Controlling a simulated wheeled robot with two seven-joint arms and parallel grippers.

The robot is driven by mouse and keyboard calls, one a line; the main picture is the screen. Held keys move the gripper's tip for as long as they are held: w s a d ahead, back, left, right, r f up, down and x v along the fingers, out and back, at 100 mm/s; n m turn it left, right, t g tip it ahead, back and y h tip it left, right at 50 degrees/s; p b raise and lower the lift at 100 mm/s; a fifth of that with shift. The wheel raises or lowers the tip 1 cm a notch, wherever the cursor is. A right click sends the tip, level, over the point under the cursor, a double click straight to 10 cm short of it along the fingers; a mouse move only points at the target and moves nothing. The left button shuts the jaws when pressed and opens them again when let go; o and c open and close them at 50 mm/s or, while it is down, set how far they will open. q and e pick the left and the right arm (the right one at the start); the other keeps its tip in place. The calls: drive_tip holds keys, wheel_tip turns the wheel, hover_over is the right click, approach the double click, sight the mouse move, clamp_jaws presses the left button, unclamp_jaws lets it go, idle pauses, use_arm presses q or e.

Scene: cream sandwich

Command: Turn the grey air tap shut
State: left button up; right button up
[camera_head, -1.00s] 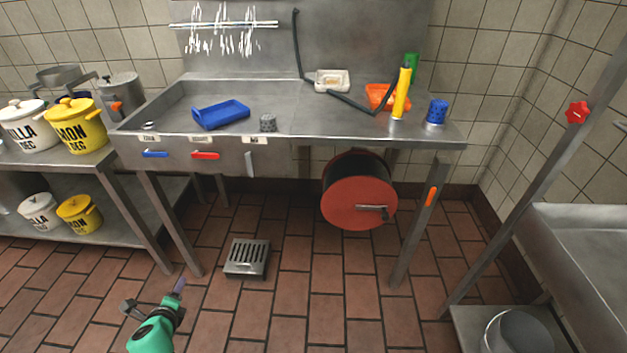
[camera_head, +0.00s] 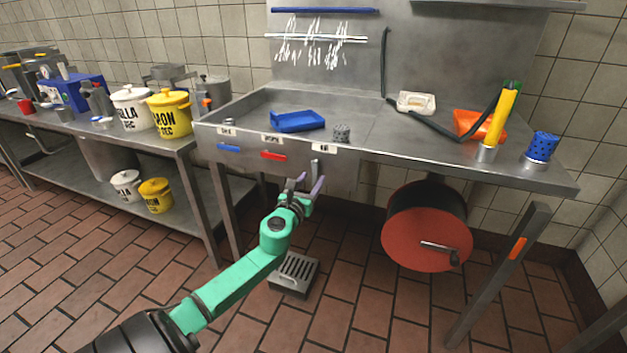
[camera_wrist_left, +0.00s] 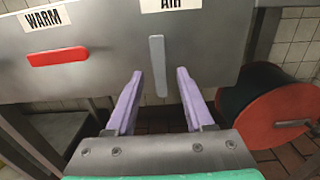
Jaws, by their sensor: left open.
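The grey air tap (camera_head: 316,167) is a flat lever on the front panel of the steel sink, under a label. In the left wrist view the grey air tap (camera_wrist_left: 158,62) hangs upright below the "AIR" label (camera_wrist_left: 172,4). My left gripper (camera_head: 311,183) is in front of the panel, just below and near the lever. In the left wrist view its two lilac fingers (camera_wrist_left: 159,80) are open, with the lever appearing between their tips. I cannot tell whether either finger touches it. My right gripper is not in view.
A red lever (camera_head: 273,155) labelled "WARM" and a blue lever (camera_head: 228,148) sit left of the grey one. A red hose reel (camera_head: 420,235) hangs under the counter to the right. A slotted metal box (camera_head: 294,273) stands on the floor below.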

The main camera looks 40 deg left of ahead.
use_arm(q)
drive_tip(key=shift+w+a, duration=0.25)
drive_tip(key=shift+w, duration=0.4)
clamp_jaws()
idle(0.9)
